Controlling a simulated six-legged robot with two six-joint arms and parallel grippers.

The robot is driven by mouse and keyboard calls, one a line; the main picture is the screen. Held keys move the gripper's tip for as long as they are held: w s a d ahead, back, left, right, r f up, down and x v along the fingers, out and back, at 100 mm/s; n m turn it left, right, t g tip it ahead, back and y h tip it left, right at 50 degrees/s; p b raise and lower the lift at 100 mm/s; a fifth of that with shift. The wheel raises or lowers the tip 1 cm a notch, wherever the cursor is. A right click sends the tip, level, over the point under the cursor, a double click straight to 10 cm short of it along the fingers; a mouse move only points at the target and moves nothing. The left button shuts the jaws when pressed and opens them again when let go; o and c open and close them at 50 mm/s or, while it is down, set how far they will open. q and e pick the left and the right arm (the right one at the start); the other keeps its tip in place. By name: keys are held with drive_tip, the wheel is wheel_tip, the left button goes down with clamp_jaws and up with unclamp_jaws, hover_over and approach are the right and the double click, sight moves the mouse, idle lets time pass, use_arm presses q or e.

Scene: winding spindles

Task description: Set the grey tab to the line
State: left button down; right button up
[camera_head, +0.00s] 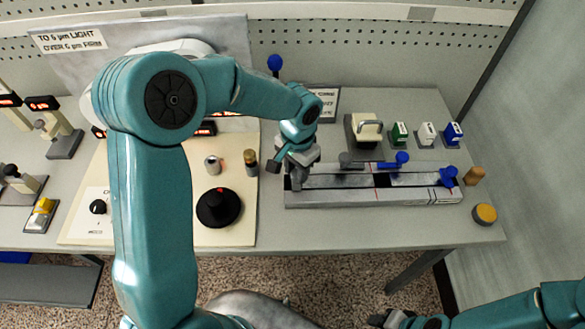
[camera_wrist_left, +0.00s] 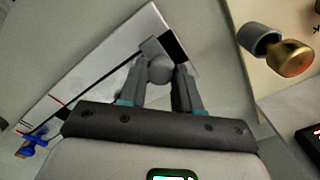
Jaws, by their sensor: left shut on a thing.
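A pale rail block (camera_head: 335,199) with a dark slot lies on the bench, and it also shows in the wrist view (camera_wrist_left: 95,62). My left gripper (camera_head: 297,178) is at the rail's left end. In the left wrist view its fingers (camera_wrist_left: 161,75) are shut on a grey rounded knob, which I take as the grey tab (camera_wrist_left: 160,68). The gripper mostly hides this tab in the head view. A red line (camera_head: 375,181) crosses the rail's middle, well right of the gripper. My right gripper (camera_head: 395,319) is at the bottom edge, its fingers unclear.
A blue knob (camera_head: 448,176) sits at the rail's right end; another blue-ended lever (camera_head: 401,159) lies behind the rail. A brass-topped peg (camera_head: 251,161) and black dial (camera_head: 219,207) stand left of the gripper. A yellow-topped button (camera_head: 485,214) is at the right.

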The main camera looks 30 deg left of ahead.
use_arm(q)
drive_tip(key=c, duration=0.8)
unclamp_jaws()
drive_tip(key=shift+w+d+r, duration=0.1)
drive_tip(key=shift+d, duration=0.2)
drive_tip(key=shift+a, duration=0.2)
wheel_tip(320, 180, up, 16)
drive_tip(key=shift+d+r, duration=0.1)
drive_tip(key=shift+r, duration=0.05)
